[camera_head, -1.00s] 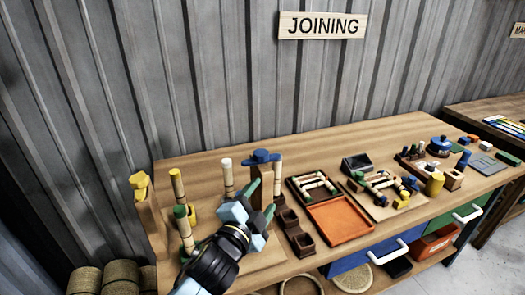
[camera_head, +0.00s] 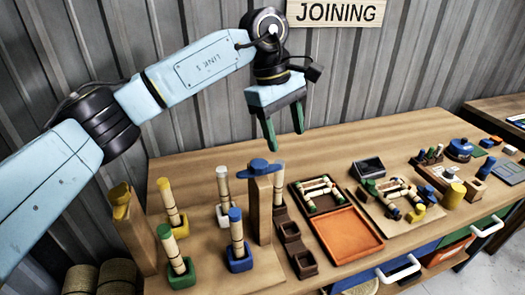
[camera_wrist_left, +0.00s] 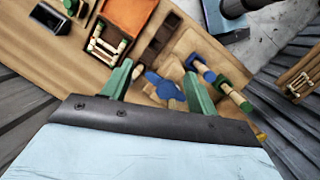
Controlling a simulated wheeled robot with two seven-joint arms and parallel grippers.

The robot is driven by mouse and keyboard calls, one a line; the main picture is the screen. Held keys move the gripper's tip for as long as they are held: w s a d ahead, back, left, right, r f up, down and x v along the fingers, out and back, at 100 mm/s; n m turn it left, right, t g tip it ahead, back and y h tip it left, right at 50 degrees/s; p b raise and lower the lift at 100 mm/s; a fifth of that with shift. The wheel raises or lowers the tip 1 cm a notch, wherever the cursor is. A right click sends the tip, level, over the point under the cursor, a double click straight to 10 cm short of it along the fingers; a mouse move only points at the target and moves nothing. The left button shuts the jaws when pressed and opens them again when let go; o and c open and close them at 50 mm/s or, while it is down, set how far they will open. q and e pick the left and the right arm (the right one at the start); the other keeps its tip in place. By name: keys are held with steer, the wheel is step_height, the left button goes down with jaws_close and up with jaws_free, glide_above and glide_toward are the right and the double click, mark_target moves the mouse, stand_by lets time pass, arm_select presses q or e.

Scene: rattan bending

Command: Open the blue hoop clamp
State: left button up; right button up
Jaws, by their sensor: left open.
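The blue hoop clamp (camera_head: 259,167) sits on top of an upright wooden post (camera_head: 265,210) toward the left of the bench. It also shows in the left wrist view (camera_wrist_left: 164,88), between and beyond the fingers. My left gripper (camera_head: 284,140) has green fingers, spread apart and empty, pointing down. It is above the bench, close to the clamp and higher, with no contact visible. Its fingers also show in the left wrist view (camera_wrist_left: 158,72). From these views I cannot tell how far the clamp's hoop is open. My right gripper is not in view.
Upright rattan poles stand around the post in green (camera_head: 180,272), blue (camera_head: 239,258) and white (camera_head: 224,216) holders. A yellow clamp (camera_head: 120,194) tops another post at left. An orange tray (camera_head: 346,235) and small dark boxes lie to the right.

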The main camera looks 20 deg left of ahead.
mark_target(259, 163)
arm_select(q)
steer(key=w+a+r+y, duration=0.2)
steer(key=a+r+y, duration=0.1)
steer(key=a, duration=0.3)
steer(key=f, duration=0.4)
steer(key=f+p, duration=0.1)
steer(key=f, duration=0.3)
steer(key=f+p, duration=0.1)
steer(key=f, duration=0.3)
steer(key=shift+s+f, duration=0.25)
steer(key=shift+f, duration=0.15)
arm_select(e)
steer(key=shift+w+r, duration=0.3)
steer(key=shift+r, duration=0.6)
arm_select(q)
steer(key=shift+c, duration=0.2)
steer(key=c, duration=1)
